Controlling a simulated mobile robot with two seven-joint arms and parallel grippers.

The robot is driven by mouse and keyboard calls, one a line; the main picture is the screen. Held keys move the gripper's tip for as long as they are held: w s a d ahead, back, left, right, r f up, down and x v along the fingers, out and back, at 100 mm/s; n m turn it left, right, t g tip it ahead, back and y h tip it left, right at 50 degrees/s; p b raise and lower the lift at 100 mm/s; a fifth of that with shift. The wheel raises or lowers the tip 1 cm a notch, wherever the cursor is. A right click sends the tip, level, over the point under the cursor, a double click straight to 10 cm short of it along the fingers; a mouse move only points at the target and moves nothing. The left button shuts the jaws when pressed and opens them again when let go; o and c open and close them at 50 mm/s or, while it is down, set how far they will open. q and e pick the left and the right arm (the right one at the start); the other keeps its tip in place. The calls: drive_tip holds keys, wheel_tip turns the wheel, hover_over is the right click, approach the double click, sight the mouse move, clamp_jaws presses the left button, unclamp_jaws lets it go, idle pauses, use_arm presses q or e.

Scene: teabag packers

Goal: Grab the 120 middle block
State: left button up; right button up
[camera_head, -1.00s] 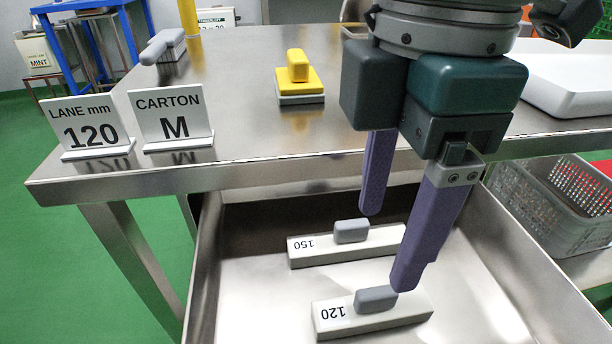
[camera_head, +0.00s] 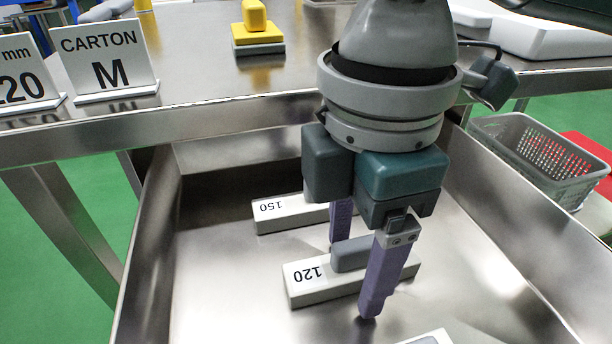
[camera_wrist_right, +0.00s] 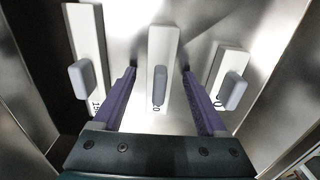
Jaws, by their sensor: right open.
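The 120 block (camera_head: 300,284) is a long pale bar with a grey grip knob (camera_head: 350,254), lying in the metal drawer. It is the middle one of three bars in the right wrist view (camera_wrist_right: 163,45). My right gripper (camera_head: 352,280) points down over it, open. Its two purple fingers stand on either side of the knob, with a gap on each side in the right wrist view (camera_wrist_right: 159,74). One finger hides part of the bar in the head view. My left gripper is not in view.
The 150 block (camera_head: 285,213) lies behind, near the far drawer side. A third block (camera_head: 430,339) is cut off at the bottom edge. The drawer walls (camera_head: 160,220) surround them. A grey basket (camera_head: 540,155) stands at right; a yellow-handled block (camera_head: 257,33) sits on the table.

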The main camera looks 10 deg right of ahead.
clamp_jaws()
idle(0.5)
drive_tip(key=shift+r, duration=0.1)
